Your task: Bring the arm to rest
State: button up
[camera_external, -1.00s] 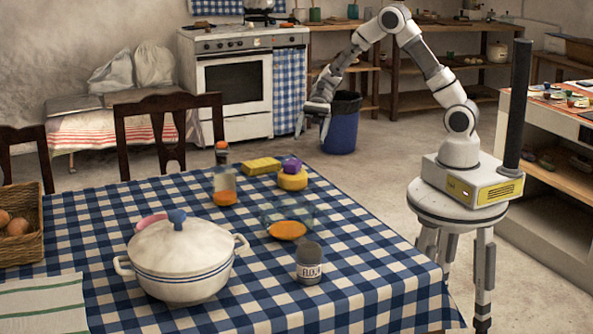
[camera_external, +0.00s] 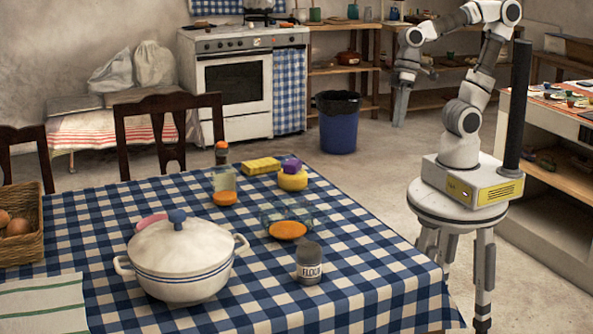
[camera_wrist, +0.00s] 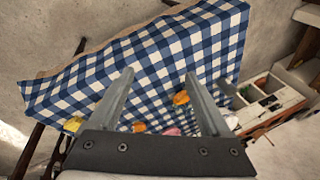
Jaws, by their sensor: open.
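My gripper (camera_external: 400,118) hangs down in the air at the back right of the external view, above the floor and well apart from the table. My arm is folded up over its base. In the wrist view my gripper (camera_wrist: 159,76) has its two fingers wide apart, with nothing between them. The checked tablecloth shows far beyond them.
The table (camera_external: 365,285) with a blue checked cloth holds a white pot (camera_external: 180,265), a flour jar (camera_external: 309,263), a bottle (camera_external: 223,180) and a yellow sponge (camera_external: 261,165). A blue bin (camera_external: 338,130) stands on the floor. Shelves line the back wall.

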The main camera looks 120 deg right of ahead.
notch_tip(320, 180, up, 16)
jog(key=s+d+n+t+h+p, duration=0.1)
jog(key=n+p, duration=0.4)
jog(key=p, duration=0.8)
jog(key=shift+s+d+t+h, duration=0.4)
jog(key=shift+s+t+h, duration=0.25)
jog(key=shift+s, duration=0.2)
